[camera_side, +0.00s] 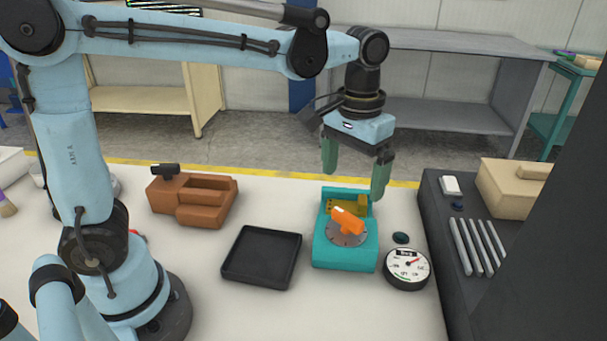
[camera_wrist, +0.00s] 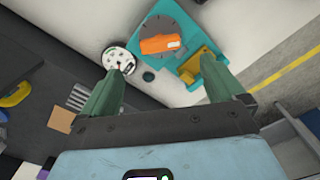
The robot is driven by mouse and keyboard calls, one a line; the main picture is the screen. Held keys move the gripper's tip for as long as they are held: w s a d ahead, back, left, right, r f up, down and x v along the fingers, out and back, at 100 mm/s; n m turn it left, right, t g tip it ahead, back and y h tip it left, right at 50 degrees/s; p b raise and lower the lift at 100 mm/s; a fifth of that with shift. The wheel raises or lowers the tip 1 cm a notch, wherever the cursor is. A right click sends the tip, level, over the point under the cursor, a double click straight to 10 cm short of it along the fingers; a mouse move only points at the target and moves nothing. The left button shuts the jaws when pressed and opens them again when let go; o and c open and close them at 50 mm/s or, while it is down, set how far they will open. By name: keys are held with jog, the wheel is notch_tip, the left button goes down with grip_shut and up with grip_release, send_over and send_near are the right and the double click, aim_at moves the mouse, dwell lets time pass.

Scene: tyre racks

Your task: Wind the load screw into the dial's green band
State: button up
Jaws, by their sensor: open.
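The load screw's orange handle (camera_side: 347,220) sits on a grey disc (camera_side: 341,236) on top of a teal fixture (camera_side: 345,257) with a yellow bracket at its back. The handle also shows in the wrist view (camera_wrist: 160,44). The round dial (camera_side: 407,269) with a white face and red needle stands just right of the fixture, and it shows in the wrist view (camera_wrist: 118,58). I cannot read clearly whether the needle is in the green band. My gripper (camera_side: 354,180) is open and empty, with green fingers above and behind the handle, apart from it.
A black tray (camera_side: 262,257) lies left of the fixture, with a brown vice-like block (camera_side: 192,197) behind it. A small dark round piece (camera_side: 400,238) lies by the dial. A dark bench (camera_side: 436,225) with metal rods and a tan box (camera_side: 512,188) stands at right.

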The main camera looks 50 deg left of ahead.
aim_at(348, 216)
notch_tip(348, 216, down, 8)
jog(key=shift+f, duration=0.15)
dwell(0.3)
jog(key=shift+c, duration=0.2)
jog(key=c, duration=1)
jog(key=m, duration=0.3)
jog(key=shift+m, duration=2.3)
